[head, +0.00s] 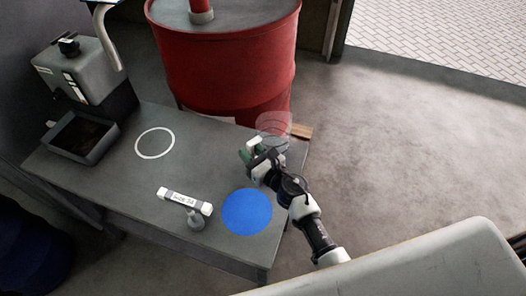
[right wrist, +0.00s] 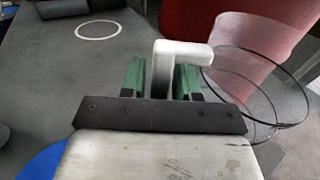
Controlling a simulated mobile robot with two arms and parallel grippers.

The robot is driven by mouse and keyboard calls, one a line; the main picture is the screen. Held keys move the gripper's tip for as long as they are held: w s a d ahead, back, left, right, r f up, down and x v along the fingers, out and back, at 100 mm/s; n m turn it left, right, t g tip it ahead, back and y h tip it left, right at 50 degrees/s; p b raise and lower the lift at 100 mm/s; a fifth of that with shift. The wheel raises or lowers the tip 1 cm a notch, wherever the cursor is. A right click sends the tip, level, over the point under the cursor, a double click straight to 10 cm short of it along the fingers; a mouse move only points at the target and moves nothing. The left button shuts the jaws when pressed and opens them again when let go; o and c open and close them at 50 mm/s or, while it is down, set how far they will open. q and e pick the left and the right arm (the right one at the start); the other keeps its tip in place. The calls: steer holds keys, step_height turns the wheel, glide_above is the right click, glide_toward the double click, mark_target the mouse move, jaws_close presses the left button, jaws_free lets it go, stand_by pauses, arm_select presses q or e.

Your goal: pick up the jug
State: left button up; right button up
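The jug (head: 274,124) is see-through with dark rings and stands out against the red drum, near the far right corner of the grey table. In the right wrist view the jug (right wrist: 262,85) is on the right, and its pale handle (right wrist: 162,70) reaches over to the left. My right gripper (head: 254,154) is at the jug's near left side. In the right wrist view its green fingers (right wrist: 160,80) stand on both sides of the upright part of the handle. Whether they press on it is unclear. My left gripper is not in view.
The grey table (head: 110,180) carries a machine with a dark tray (head: 80,137), a white ring mark (head: 155,143), a blue disc (head: 247,211) and a labelled white-ended bar (head: 185,201) beside a small grey piece. The red drum (head: 225,65) stands close behind. Floor is open to the right.

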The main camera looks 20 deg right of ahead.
steer(key=shift+c, duration=0.3)
jaws_close()
steer(key=shift+r, duration=0.1)
